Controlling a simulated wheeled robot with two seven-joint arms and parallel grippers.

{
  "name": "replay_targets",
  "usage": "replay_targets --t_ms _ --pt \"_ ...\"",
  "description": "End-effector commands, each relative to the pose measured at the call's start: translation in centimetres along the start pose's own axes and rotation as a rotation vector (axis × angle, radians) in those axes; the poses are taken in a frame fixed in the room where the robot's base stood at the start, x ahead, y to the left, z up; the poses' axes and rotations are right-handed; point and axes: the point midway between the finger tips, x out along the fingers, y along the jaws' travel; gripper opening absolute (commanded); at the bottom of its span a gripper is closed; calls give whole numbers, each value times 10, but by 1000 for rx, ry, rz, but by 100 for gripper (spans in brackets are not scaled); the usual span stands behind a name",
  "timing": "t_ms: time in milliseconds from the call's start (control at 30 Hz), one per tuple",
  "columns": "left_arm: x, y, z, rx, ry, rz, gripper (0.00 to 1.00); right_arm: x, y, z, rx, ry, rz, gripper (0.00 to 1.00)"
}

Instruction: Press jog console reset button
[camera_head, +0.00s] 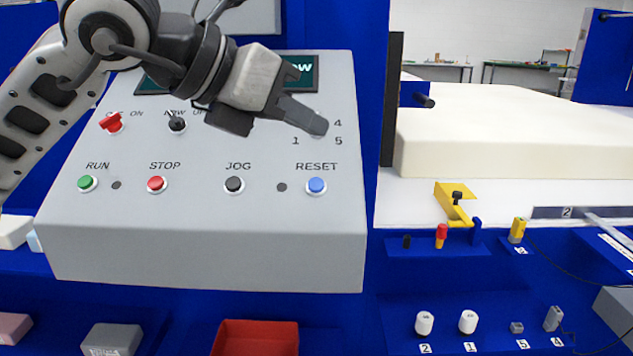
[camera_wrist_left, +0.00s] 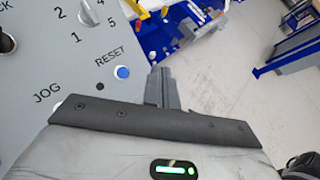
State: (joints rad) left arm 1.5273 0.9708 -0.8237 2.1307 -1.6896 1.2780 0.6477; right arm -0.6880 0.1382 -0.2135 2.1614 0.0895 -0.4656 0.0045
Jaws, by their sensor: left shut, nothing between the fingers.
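The blue RESET button (camera_head: 316,185) is at the right end of the lower row on the grey jog console (camera_head: 200,235). It also shows in the left wrist view (camera_wrist_left: 123,72), just left of my fingertips. My left gripper (camera_head: 318,126) is shut and empty. In the head view its tip appears above the RESET button, over the numbered dial, which it partly hides. My right gripper is not in view.
The lower row also has a green RUN button (camera_head: 87,183), a red STOP button (camera_head: 157,184) and a black JOG button (camera_head: 234,185). A red bin (camera_head: 256,338) sits below the console. A white foam block (camera_head: 510,135) lies at the right.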

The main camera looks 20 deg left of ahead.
Motion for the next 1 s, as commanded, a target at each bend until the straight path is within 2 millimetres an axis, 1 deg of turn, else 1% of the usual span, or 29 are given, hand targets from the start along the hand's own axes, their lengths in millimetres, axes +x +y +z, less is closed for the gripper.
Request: replay_targets --t_ms 167,400,567,600,700,1000 --pt "7 4 -6 -2 2 -1 0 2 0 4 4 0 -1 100" --pt "30 20 -24 -3 4 -3 0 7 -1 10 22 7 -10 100" --pt "44 32 -34 -3 2 -2 0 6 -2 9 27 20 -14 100" --pt "49 34 -38 -3 1 -3 0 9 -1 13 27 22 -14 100" --pt "56 38 -42 -2 1 -4 0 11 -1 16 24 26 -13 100" --pt "62 44 -45 0 0 -4 0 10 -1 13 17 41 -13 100"
